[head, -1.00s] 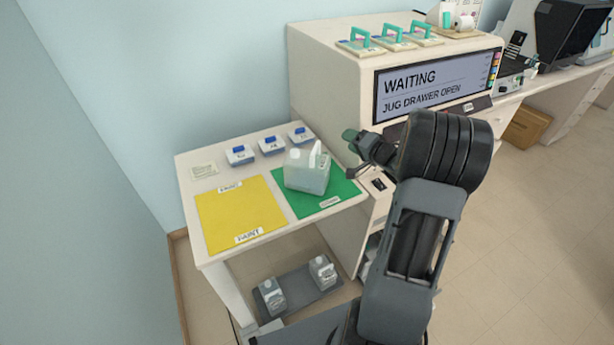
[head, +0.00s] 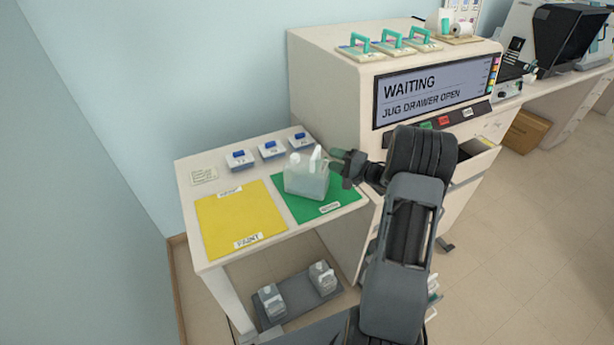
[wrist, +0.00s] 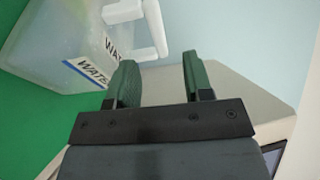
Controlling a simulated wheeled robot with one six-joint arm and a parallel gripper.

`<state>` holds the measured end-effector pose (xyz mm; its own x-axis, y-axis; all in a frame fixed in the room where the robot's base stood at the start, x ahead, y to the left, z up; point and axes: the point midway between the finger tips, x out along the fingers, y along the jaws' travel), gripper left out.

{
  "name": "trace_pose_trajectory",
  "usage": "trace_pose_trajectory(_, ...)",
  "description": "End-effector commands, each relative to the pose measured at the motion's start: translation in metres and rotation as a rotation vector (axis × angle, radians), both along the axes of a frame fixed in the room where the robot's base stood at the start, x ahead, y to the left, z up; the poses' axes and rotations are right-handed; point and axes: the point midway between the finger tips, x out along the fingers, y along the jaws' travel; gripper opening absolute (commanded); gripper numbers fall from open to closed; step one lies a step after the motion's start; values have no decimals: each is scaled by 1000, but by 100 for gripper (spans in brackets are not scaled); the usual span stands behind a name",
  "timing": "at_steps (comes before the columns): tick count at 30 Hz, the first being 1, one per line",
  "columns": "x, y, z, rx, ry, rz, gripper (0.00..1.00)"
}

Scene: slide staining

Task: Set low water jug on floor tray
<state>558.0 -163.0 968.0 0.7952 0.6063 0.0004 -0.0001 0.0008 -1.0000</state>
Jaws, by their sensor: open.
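The translucent water jug (head: 306,183) stands upright on the green mat (head: 346,190) on the side table; it also shows at upper left in the wrist view (wrist: 55,35). Its white handle (wrist: 152,25) lies just beyond my fingertips. My gripper (head: 340,162) is open and empty, close to the right of the jug; in the wrist view its green fingers (wrist: 160,72) have only a gap between them. I cannot tell whether a finger touches the jug. The dark floor tray (head: 297,293) lies under the table and holds two small jugs.
A yellow mat (head: 240,217) lies left of the green one, with several blue-topped boxes (head: 270,150) behind. The machine (head: 335,90) stands to the right; its screen reads "WAITING, JUG DRAWER OPEN". An open drawer (head: 478,160) shows beyond my arm. A wall bounds the left.

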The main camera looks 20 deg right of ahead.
Motion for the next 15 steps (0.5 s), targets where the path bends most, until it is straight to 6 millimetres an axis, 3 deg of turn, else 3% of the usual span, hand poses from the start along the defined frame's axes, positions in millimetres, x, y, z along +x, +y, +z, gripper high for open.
trace_pose_trajectory(15,41,31,-1,-1,-1,0,47)
